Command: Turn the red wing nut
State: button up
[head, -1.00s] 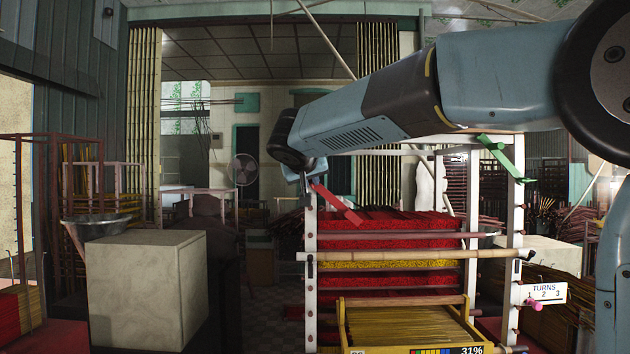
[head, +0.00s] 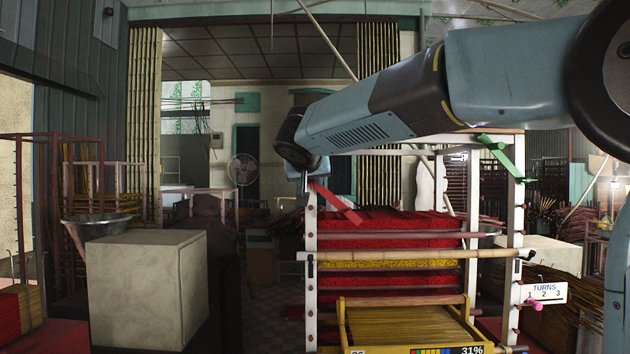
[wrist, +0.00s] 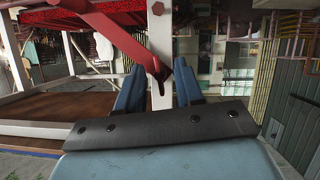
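The red wing nut (head: 338,203) is a long flat red bar at the top of the white rack's left post. It slants down to the right in the head view. In the wrist view the red wing nut (wrist: 112,32) runs from the upper left to its pivot end at the white post (wrist: 159,45). My gripper (wrist: 160,72) is open, its two blue fingers apart on either side of the post near the pivot end. I cannot tell whether a finger touches the bar. In the head view my wrist hides most of the gripper.
The rack holds red and yellow incense layers, with a bamboo bar (head: 420,256) across its front. A green wing nut (head: 494,147) is at the right post. A pink knob (head: 534,305) sits below a TURNS sign (head: 543,292). A pale block (head: 147,290) stands left.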

jog(key=v, duration=1.3)
jog(key=shift+s, duration=0.35)
jog(key=shift+r, duration=0.15)
jog(key=s+d+f+g+h, duration=0.1)
jog(key=s+d+f+g, duration=0.25)
jog(key=d+f, duration=0.65)
jog(key=s+d+f+g+y, duration=0.1)
jog(key=s+d+f+g, duration=0.1)
jog(key=s+d+f, duration=0.4)
jog(key=s+d+f+g+y, duration=0.1)
jog(key=s+d+f+g, duration=0.1)
jog(key=s+d+f, duration=0.5)
jog(key=s+f, duration=0.5)
jog(key=f, duration=0.2)
jog(key=shift+d+f+m, duration=0.25)
jog(key=shift+f+m, duration=0.05)
